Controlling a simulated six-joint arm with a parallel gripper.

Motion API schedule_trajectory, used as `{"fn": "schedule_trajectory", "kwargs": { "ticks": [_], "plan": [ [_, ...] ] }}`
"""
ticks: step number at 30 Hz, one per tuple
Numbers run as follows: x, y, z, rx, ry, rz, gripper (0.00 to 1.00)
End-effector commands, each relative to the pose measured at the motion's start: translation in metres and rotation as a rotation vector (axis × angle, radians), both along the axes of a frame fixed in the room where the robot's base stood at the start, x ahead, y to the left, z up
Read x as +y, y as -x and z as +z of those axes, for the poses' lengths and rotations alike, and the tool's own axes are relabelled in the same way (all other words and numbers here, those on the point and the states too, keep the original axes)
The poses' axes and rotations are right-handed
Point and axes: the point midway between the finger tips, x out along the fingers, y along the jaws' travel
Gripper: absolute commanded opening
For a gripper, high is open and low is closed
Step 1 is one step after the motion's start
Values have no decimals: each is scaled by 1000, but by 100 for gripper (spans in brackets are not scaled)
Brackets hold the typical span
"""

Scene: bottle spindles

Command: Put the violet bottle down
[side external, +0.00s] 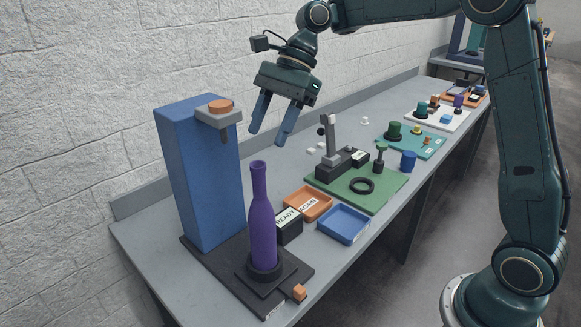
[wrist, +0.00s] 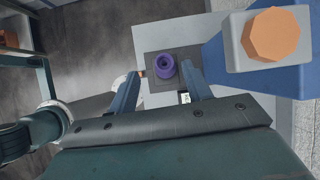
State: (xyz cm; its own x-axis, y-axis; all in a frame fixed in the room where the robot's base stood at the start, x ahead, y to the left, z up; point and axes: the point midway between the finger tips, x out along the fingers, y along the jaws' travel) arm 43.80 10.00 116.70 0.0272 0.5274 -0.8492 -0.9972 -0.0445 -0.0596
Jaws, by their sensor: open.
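The violet bottle (side external: 262,215) stands upright in a dark round holder (side external: 266,270) on the dark base plate at the near end of the bench. In the wrist view the bottle (wrist: 164,67) shows from above, between and beyond my fingers. My gripper (side external: 266,138) is open and empty, above the bottle's top and apart from it, set back along the bench. Its two blue fingers (wrist: 165,75) are spread wide in the wrist view.
A tall blue column (side external: 198,175) with a grey bracket and orange cap (side external: 220,106) stands beside the bottle. A black READY block (side external: 288,225), orange tray (side external: 307,203) and blue tray (side external: 343,224) lie close behind. A green board (side external: 385,195) with parts lies farther along the bench.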

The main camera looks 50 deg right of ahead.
Motion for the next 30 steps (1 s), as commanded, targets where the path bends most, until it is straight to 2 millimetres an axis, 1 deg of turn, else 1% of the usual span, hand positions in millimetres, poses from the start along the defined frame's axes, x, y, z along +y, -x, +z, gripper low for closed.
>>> {"fn": "schedule_trajectory", "kwargs": {
  "ticks": [8,15,23,30],
  "plan": [
    [1,30,21,-198,70,158,49],
    [-5,66,33,-386,174,339,49],
    [-18,109,36,-557,314,548,49],
    [-36,152,29,-677,459,758,49]
  ]
}}
